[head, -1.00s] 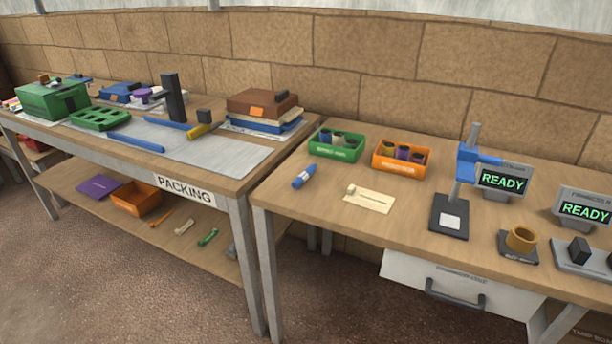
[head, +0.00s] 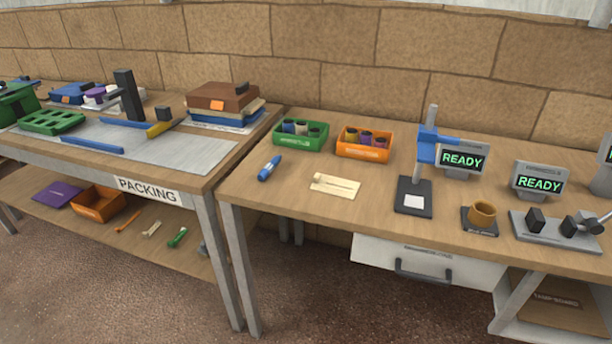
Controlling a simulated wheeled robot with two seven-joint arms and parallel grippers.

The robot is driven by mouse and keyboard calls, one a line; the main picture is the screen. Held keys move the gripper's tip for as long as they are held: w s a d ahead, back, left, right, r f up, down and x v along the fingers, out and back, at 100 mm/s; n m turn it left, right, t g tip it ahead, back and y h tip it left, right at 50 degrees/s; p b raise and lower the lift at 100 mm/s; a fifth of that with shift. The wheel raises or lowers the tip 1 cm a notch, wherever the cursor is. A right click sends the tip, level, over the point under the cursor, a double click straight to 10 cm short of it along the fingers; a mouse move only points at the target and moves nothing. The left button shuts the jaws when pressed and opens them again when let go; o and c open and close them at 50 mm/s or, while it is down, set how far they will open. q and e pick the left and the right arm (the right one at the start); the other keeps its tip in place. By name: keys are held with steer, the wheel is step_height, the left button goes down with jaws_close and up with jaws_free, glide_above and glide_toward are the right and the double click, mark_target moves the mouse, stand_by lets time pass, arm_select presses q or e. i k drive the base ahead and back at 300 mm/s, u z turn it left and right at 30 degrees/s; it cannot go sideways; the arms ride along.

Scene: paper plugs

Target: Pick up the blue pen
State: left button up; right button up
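A short blue pen (head: 269,168) with a small white mark lies on the right-hand wooden table (head: 300,197), near its left end. It lies at a slant, in front of the green bin and left of a cream card. Nothing covers it. Neither of my grippers is in the head view.
A green bin (head: 301,135) and an orange bin (head: 363,144) hold small rolls behind the pen. A cream card (head: 335,185) and a blue-armed stand (head: 413,196) are to its right. The packing table (head: 178,177) adjoins on the left. Bare tabletop surrounds the pen.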

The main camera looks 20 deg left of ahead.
mark_target(269, 167)
steer(key=u, duration=0.4)
steer(key=k, duration=0.55)
steer(key=u, duration=0.9)
steer(key=i, duration=1.1)
steer(key=z, duration=1.05)
steer(key=i, duration=0.6)
steer(key=z, duration=0.7)
